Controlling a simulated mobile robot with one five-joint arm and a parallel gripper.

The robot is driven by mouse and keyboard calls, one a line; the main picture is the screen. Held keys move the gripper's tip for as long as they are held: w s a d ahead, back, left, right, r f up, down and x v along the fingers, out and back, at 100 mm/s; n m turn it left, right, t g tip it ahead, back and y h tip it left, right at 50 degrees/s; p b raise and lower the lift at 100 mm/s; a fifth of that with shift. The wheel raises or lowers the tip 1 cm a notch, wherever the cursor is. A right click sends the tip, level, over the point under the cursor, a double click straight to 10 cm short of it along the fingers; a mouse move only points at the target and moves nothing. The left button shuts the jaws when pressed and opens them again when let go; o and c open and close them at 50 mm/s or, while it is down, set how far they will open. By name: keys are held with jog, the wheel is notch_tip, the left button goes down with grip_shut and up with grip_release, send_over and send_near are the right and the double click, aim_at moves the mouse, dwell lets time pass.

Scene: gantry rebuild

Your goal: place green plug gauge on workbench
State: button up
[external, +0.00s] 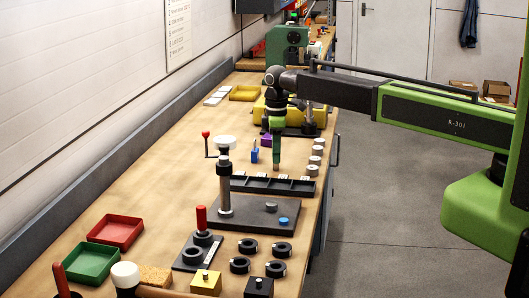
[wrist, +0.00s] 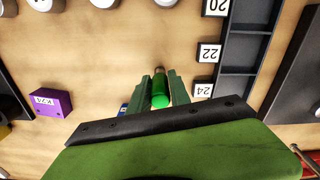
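The green plug gauge (wrist: 160,92) sits between the two fingers of my gripper (wrist: 161,88), with its green handle toward the wrist camera. The fingers lie close along both sides of it, and my gripper looks shut on it. In the external view my gripper (external: 277,128) points straight down over the middle of the workbench (external: 170,160). The gauge's lower end (external: 277,160) shows below the fingers, upright and close to the bench top. I cannot tell whether it touches the wood.
A black compartment tray (external: 272,185) with number labels stands just in front. Pale cylinders (external: 315,160) line the right edge. The bench's left side is mostly clear.

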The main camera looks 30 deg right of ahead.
jog(key=o, duration=0.3)
jog(key=shift+o, duration=0.2)
notch_tip(320, 180, up, 13)
jog(key=p, duration=1.2)
jog(key=shift+f+p, duration=0.2)
jog(key=shift+p, duration=0.1)
jog(key=shift+f, duration=0.15)
jog(key=shift+s+d, duration=0.1)
